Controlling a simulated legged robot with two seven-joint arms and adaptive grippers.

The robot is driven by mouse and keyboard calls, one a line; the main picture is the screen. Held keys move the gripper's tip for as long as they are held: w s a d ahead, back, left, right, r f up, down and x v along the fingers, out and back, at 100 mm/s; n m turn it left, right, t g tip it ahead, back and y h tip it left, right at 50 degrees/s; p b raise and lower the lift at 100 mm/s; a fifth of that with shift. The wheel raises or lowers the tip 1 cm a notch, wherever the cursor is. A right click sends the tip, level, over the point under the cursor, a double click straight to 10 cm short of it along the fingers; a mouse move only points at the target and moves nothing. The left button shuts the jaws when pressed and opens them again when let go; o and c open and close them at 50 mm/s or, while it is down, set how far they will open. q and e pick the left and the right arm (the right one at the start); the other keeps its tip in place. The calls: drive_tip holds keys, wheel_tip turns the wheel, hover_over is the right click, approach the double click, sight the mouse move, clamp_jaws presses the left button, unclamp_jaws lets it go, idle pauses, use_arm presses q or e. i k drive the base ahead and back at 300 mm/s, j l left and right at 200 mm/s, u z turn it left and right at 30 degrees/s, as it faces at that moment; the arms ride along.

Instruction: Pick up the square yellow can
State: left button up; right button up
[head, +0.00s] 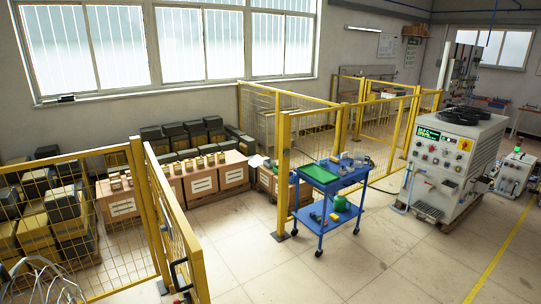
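I cannot single out one square yellow can for certain. Several small yellowish block-shaped items (200,163) stand on top of the cardboard boxes (202,184) behind the yellow fence, and more sit on the box further left (122,209). They are too small to tell whether they are cans. Larger yellow and black stacked containers (38,236) stand at the far left behind the mesh. Neither of my grippers is in view.
A yellow mesh fence with an open gate (178,225) stands at left. A blue wheeled cart (325,222) holds a green tray (319,173) and a green can (340,203). A grey control machine (442,165) stands at right.

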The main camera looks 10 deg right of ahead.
sight(188, 163)
drive_tip(key=i+l+z, duration=0.7)
drive_tip(key=i+z, duration=0.6)
drive_tip(key=i+l+u, duration=0.2)
drive_tip(key=i+u, duration=0.2)
drive_tip(key=i, duration=0.3)
drive_tip(key=i+l+u, duration=0.4)
drive_tip(key=i, duration=0.3)
drive_tip(key=i+l+u, duration=0.4)
drive_tip(key=i+l, duration=0.25)
drive_tip(key=i+j+u, duration=0.15)
drive_tip(key=i+j, duration=0.25)
drive_tip(key=i+j+u, duration=0.15)
drive_tip(key=i+j, duration=0.25)
drive_tip(key=i+j+u, duration=0.15)
drive_tip(key=i+j, duration=0.2)
drive_tip(key=i+j+u, duration=0.1)
drive_tip(key=i+j, duration=0.2)
drive_tip(key=i, duration=0.25)
drive_tip(key=i+j+u, duration=0.15)
drive_tip(key=i, duration=0.3)
drive_tip(key=i+j+u, duration=0.15)
drive_tip(key=i+j, duration=0.15)
drive_tip(key=i, duration=0.15)
drive_tip(key=i+j+u, duration=0.15)
drive_tip(key=i, duration=0.35)
